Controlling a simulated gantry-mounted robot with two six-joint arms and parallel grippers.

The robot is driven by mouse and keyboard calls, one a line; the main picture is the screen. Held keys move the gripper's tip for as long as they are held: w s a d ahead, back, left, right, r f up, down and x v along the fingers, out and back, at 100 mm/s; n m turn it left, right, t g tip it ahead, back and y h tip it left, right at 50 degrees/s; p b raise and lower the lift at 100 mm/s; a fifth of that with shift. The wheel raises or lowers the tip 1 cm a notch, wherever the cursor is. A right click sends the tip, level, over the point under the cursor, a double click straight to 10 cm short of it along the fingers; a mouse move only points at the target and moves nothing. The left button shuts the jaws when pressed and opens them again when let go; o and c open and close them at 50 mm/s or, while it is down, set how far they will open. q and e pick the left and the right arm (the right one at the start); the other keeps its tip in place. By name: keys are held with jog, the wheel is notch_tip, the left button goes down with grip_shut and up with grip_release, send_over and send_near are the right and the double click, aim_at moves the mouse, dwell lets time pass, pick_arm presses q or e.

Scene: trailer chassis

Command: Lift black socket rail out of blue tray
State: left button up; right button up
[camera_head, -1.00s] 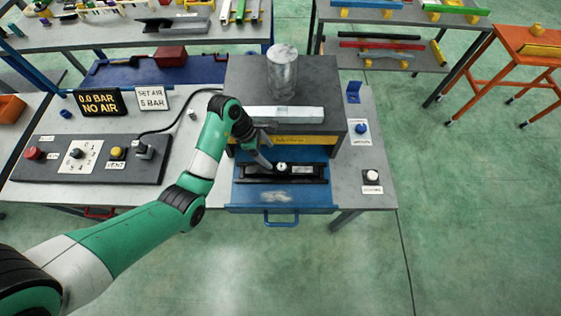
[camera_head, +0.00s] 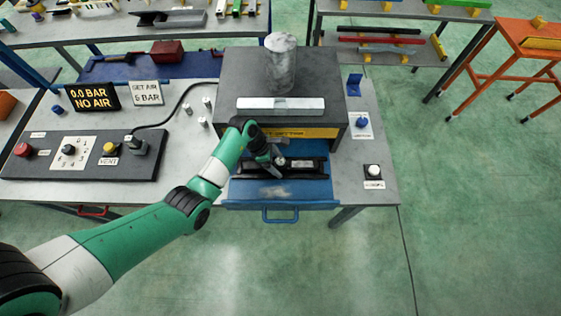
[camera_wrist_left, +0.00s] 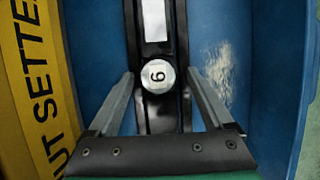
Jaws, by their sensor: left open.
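The black socket rail (camera_head: 307,166) lies lengthwise in the blue tray (camera_head: 312,189), the pulled-out drawer under the grey box. In the wrist view my left gripper (camera_wrist_left: 160,74) is open, one finger on each side of the rail by the round cap, with visible gaps. Contact and fingertip depth cannot be told. My right gripper is not in view.
The grey box (camera_head: 330,85) with a yellow-labelled front stands right behind the tray. A metal cylinder (camera_head: 281,62) and a silver bar (camera_head: 280,106) rest on it. A control panel (camera_head: 80,155) is at left.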

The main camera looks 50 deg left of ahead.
aim_at(279, 160)
pick_arm(q)
grip_shut()
dwell(0.3)
jog(key=shift+r, duration=0.15)
jog(key=shift+r+p, duration=0.3)
jog(key=shift+r, duration=0.3)
jog(key=shift+w+r+p, duration=0.1)
jog(key=shift+r+p, duration=0.2)
jog(key=shift+r, duration=0.65)
jog(key=s+d+r+p, duration=0.4)
jog(key=s+d+r, duration=0.2)
jog(key=d+r, duration=0.3)
jog(key=d, duration=0.3)
jog(key=shift+s+d+r, duration=0.15)
jog(key=shift+s+r, duration=0.25)
